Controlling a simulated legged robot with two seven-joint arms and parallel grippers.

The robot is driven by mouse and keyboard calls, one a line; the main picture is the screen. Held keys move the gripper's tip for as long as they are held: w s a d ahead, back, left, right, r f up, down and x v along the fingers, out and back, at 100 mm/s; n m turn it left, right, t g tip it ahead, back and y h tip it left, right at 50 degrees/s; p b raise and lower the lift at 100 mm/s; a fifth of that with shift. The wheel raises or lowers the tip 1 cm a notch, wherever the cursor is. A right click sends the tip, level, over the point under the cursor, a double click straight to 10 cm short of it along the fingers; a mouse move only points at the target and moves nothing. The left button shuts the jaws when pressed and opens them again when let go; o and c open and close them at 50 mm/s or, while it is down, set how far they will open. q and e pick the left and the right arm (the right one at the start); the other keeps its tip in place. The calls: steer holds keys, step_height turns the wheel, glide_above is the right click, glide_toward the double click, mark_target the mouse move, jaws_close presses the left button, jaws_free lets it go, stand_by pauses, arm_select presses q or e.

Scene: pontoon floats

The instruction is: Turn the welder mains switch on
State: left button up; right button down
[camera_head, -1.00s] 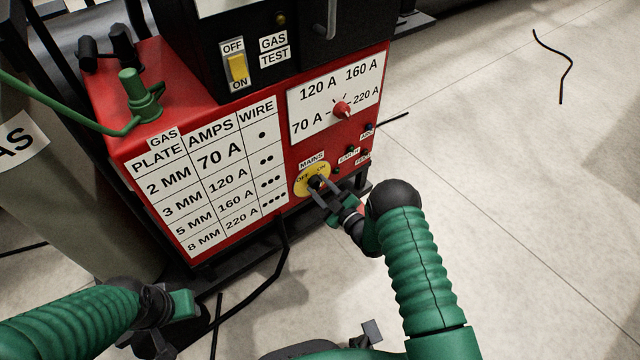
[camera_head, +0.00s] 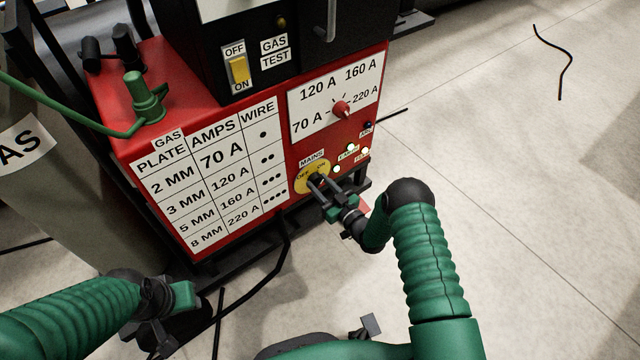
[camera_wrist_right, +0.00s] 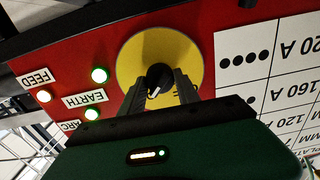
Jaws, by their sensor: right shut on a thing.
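The welder's red front panel (camera_head: 292,150) carries the mains switch, a black knob on a yellow disc (camera_head: 301,183) marked OFF and ON. My right gripper (camera_head: 316,183) is shut on the knob, partly hiding it. In the right wrist view the knob (camera_wrist_right: 158,77) sits between the fingertips, its white mark visible, on the yellow disc (camera_wrist_right: 187,50). Lamps by the FEED, EARTH and ARC labels are lit, among them a green one (camera_wrist_right: 99,75). My left gripper (camera_head: 165,338) is at the lower left, away from the panel; its fingers are too unclear to judge.
Above the switch is a red amps knob (camera_head: 341,108). A yellow gas test rocker (camera_head: 238,69) is on the black upper unit. A grey gas cylinder (camera_head: 60,200) stands at left. The floor (camera_head: 520,220) at right is open, with a thin black cable (camera_head: 568,60).

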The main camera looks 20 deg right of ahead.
steer(key=shift+s+f, duration=0.15)
steer(key=shift+f, duration=0.2)
steer(key=c, duration=1)
jaws_free()
steer(key=shift+o, duration=0.6)
steer(key=shift+r, duration=0.2)
steer(key=p+v, duration=0.6)
steer(key=v, duration=1)
steer(key=shift+s+d, duration=0.2)
steer(key=shift+s, duration=0.1)
